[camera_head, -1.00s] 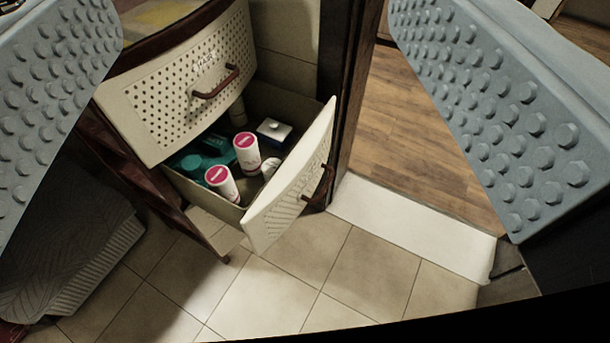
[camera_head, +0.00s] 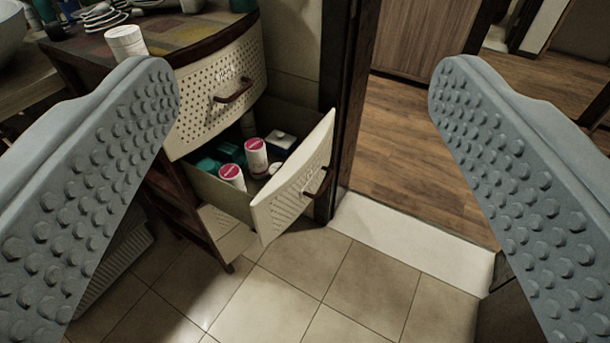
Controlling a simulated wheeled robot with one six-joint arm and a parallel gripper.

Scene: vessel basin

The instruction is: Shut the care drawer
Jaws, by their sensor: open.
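The care drawer (camera_head: 288,196) is the lower drawer of a dark wood cabinet and stands pulled out. Its front is cream, perforated and curved, with a brown handle (camera_head: 319,184). Inside are two white cylinders with pink tops (camera_head: 256,157), teal items (camera_head: 208,165) and a small white-topped box (camera_head: 281,139). My gripper (camera_head: 303,85) is open and empty. Its two grey studded fingers show at the left and right of the picture, and the drawer appears beyond them, with no contact visible.
The upper drawer (camera_head: 217,95) has a cream perforated front and a brown handle. A white jar (camera_head: 126,42) and dishes stand on the cabinet top. A dark door frame (camera_head: 345,100) rises close to the drawer's right. Tiled floor (camera_head: 350,290) in front is clear.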

